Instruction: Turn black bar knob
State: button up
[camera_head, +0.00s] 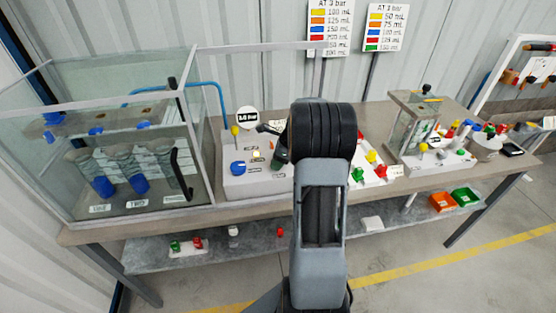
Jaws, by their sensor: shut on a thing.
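A pale control box (257,188) stands on the bench left of my arm. A blue knob (238,168) sits on its front and a yellow-topped lever (235,131) on its top. My gripper (276,146) is at the right part of this box, partly covered by my black arm joint. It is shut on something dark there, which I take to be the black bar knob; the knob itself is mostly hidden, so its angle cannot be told.
A glass tank (120,140) with clear containers stands at the left. Right of my arm are red, yellow and green knobs (370,165) and a clear-sided unit (412,125). Floor in front is clear.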

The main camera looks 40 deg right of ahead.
jog(key=n+g+p, duration=0.1)
jog(key=n, duration=0.2)
jog(key=shift+n+y, duration=0.3)
jog(key=shift+y, duration=0.1)
jog(key=n, duration=0.2)
jog(key=n+g+p, duration=0.1)
jog(key=shift+n+g+y, duration=0.3)
jog(key=shift+n, duration=0.1)
jog(key=n+g+p, duration=0.1)
jog(key=n, duration=0.2)
jog(key=shift+w, duration=0.1)
jog(key=n+g, duration=0.1)
jog(key=n, duration=0.3)
jog(key=shift+g+p, duration=0.35)
jog(key=shift+g, duration=0.05)
jog(key=n+g+h, duration=0.1)
jog(key=n, duration=0.2)
jog(key=shift+w+n, duration=0.1)
jog(key=shift+n, duration=0.3)
jog(key=n+g+h, duration=0.1)
jog(key=n, duration=0.2)
jog(key=shift+a+n+h, duration=0.1)
jog(key=shift+n+h, duration=0.2)
jog(key=n+h, duration=0.1)
jog(key=n, duration=0.3)
jog(key=shift+h, duration=0.3)
jog(key=shift+n+h, duration=0.6)
jog(key=shift+n, duration=1.4)
